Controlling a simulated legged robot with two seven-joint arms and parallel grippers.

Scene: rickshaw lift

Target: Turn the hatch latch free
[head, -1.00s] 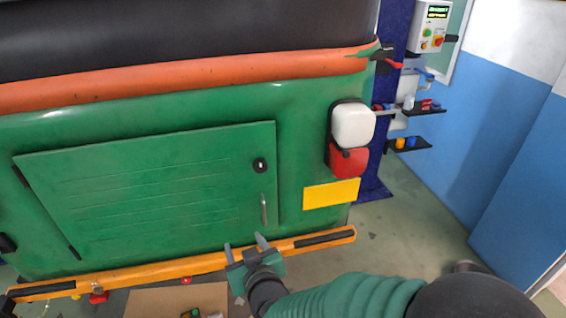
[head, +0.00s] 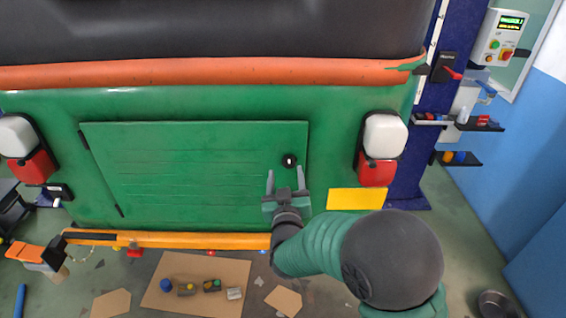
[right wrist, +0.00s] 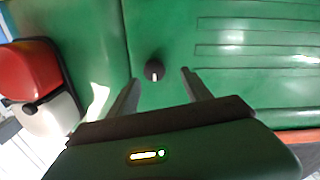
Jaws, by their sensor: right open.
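The hatch (head: 190,165) is a closed green panel on the back of the rickshaw. Its latch (head: 289,160) is a small round black knob with a pale upright slot mark, near the panel's upper right edge. My right gripper (head: 285,171) is open and empty, pointing up at the hatch with its fingertips just below the latch. In the right wrist view the latch (right wrist: 154,70) shows between the two spread fingertips (right wrist: 159,77); I cannot tell if either touches it. The hatch's pull handle is hidden behind my right gripper. My left gripper is not in view.
An orange bumper bar (head: 190,240) runs below the hatch. Tail lamps (head: 379,150) and a yellow plate (head: 356,199) sit to the right. Cardboard (head: 200,265) with small parts lies on the floor. A blue post (head: 415,150) with shelves stands at right.

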